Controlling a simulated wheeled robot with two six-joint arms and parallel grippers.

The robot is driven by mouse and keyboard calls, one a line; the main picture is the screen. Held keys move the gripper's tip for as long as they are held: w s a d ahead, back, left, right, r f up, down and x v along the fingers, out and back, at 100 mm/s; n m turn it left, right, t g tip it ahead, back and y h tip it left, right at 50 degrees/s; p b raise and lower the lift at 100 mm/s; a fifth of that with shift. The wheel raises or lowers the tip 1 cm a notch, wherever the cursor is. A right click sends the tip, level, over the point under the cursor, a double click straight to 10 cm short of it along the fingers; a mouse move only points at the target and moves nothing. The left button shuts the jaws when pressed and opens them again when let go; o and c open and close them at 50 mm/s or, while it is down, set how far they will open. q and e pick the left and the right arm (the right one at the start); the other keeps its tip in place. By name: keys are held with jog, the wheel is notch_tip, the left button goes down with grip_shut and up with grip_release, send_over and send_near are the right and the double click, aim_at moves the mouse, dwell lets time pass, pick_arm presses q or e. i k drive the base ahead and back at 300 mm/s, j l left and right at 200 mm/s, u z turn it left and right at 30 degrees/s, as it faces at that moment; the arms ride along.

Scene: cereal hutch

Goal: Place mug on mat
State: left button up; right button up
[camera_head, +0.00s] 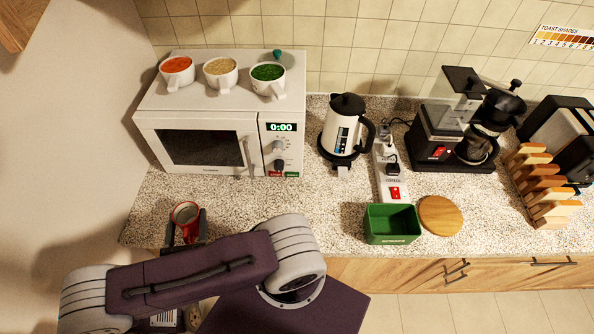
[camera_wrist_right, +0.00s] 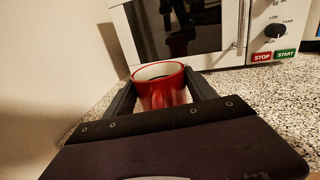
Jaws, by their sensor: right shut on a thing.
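A red mug (camera_head: 186,214) with a pale rim is at the left front of the speckled counter, in front of the microwave. My right gripper (camera_head: 187,231) is shut on it, with one finger on each side. A round wooden mat (camera_head: 440,215) lies bare on the counter, far to the right of the mug. My left gripper is not in view.
A green box (camera_head: 392,223) stands just left of the mat. A power strip (camera_head: 390,165), a white kettle (camera_head: 345,128) and a coffee machine (camera_head: 465,125) stand behind. A toast rack (camera_head: 541,187) is at the right. The microwave (camera_head: 215,140) carries three filled cups.

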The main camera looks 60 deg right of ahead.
aim_at(443, 220)
jog(key=k+u, duration=0.1)
jog(key=k, duration=1.45)
jog(key=k+l+u, duration=0.15)
jog(key=k+l, duration=1.05)
jog(key=l, duration=0.55)
